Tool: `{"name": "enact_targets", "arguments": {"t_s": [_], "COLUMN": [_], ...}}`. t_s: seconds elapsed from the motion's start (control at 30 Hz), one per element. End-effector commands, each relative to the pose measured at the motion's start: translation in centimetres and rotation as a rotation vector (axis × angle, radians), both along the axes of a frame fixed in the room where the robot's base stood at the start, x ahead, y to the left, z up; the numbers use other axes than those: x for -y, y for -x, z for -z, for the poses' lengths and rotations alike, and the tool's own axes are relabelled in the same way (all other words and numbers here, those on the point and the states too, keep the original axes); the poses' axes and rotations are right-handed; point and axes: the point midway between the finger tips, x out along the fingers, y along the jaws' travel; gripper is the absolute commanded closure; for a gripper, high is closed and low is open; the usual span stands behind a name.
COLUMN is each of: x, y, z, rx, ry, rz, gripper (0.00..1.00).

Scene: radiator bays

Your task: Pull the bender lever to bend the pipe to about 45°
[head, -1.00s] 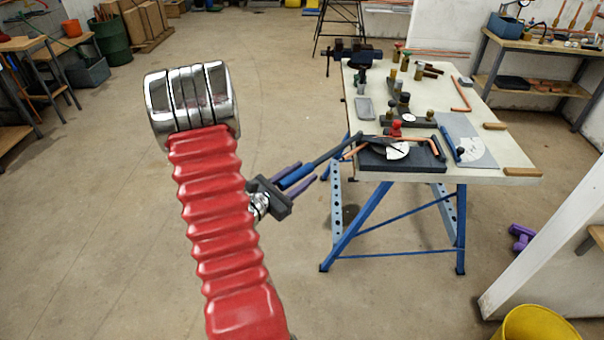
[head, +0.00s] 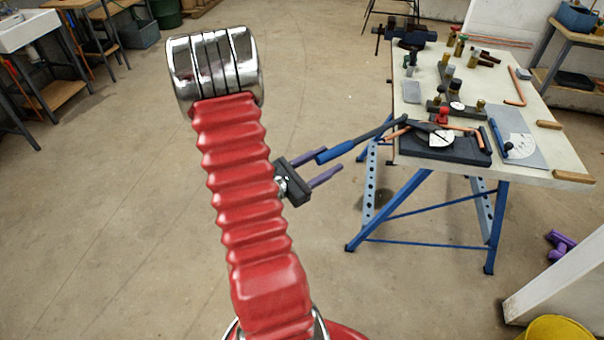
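The pipe bender (head: 455,147) sits on a dark base at the near left edge of the workbench. Its lever (head: 368,135) has a blue grip and sticks out past the table edge toward my gripper. The copper pipe (head: 460,128) lies in the bender with a visible bend; its left end (head: 393,135) slants down beyond the bender. I cannot read the exact angle. My gripper (head: 333,160) is open, its two purple fingers apart. The end of the blue grip appears between the fingertips; contact is not clear.
The workbench (head: 545,175) has blue legs and carries fittings, a vise (head: 410,32), a white angle sheet (head: 520,140) and a bent copper pipe (head: 514,88). A yellow bucket (head: 555,328) and white partition stand at lower right.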

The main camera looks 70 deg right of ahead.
Motion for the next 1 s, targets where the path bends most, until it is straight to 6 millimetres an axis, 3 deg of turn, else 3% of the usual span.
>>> {"name": "enact_targets", "arguments": {"t_s": [0.6,1.0], "x": [-5.9,-6.6], "y": [-4.0,-4.4], "z": [0.1,0.0], "rx": [-0.002,0.0], "ry": [-0.001,0.0], "rz": [-0.002,-0.001], "gripper": [0.58,0.58]}}
